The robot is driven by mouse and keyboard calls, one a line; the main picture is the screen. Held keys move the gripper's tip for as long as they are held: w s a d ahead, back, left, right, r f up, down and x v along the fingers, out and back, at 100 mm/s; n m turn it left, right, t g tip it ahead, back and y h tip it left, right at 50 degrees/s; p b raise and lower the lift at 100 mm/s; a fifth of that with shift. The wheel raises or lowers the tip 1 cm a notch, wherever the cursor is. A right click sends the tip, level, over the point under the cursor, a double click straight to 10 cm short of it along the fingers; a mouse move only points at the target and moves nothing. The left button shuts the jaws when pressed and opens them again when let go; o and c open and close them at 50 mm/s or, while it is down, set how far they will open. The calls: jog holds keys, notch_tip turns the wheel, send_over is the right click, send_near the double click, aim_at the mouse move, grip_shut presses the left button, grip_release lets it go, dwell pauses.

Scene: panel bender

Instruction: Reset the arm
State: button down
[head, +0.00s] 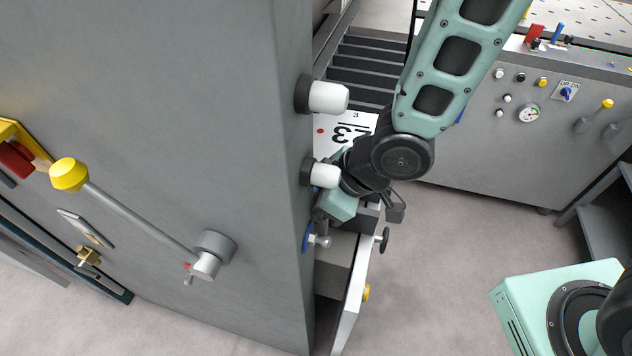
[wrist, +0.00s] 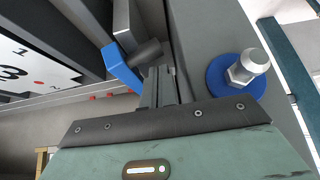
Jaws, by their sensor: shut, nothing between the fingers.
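My gripper (wrist: 165,74) is shut with nothing between its fingers. In the wrist view its narrow fingers point away from the mint hand, toward the grey metal beside a dark round peg. In the head view my arm reaches down from the top, and the mint hand (head: 338,206) is low beside the right edge of the tall grey cabinet (head: 200,110). The fingertips are hard to make out there. A blue disc with a silver bolt (head: 307,237) is just below the hand; it also shows to the right of the fingers in the wrist view (wrist: 237,76).
Two white-capped knobs (head: 328,97) stick out from the cabinet near my wrist. An open drawer or door (head: 350,295) with a black handwheel stands below the hand. A blue block (wrist: 121,68) is left of the fingers. A yellow-knobbed lever (head: 130,215) is at left; open floor lies right.

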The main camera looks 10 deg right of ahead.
jog(key=shift+w+r+p, duration=0.2)
jog(key=shift+r+p, duration=0.1)
jog(key=shift+r, duration=0.2)
jog(key=shift+w+r+p, duration=0.2)
jog(key=shift+r+p, duration=0.05)
jog(key=shift+r, duration=0.2)
jog(key=shift+w+d, duration=0.1)
jog(key=shift+w, duration=0.05)
jog(key=shift+w+r, duration=0.1)
jog(key=shift+d, duration=0.1)
jog(key=shift+w+d+r, duration=0.15)
jog(key=shift+d+r, duration=0.05)
jog(key=shift+d, duration=0.05)
jog(key=s+d+r+m+g+h+b, duration=0.1)
jog(key=s+d+r+m+h+b, duration=0.1)
jog(key=s+d+r+m, duration=0.1)
jog(key=s+d+r+m+g+h+b, duration=0.1)
jog(key=s+d+r+m+h+b, duration=0.1)
jog(key=s+d+r, duration=0.3)
jog(key=s+d+m+h, duration=0.1)
jog(key=s+d, duration=0.1)
jog(key=s, duration=0.2)
jog(key=shift+s+h, duration=0.2)
jog(key=shift+h, duration=0.1)
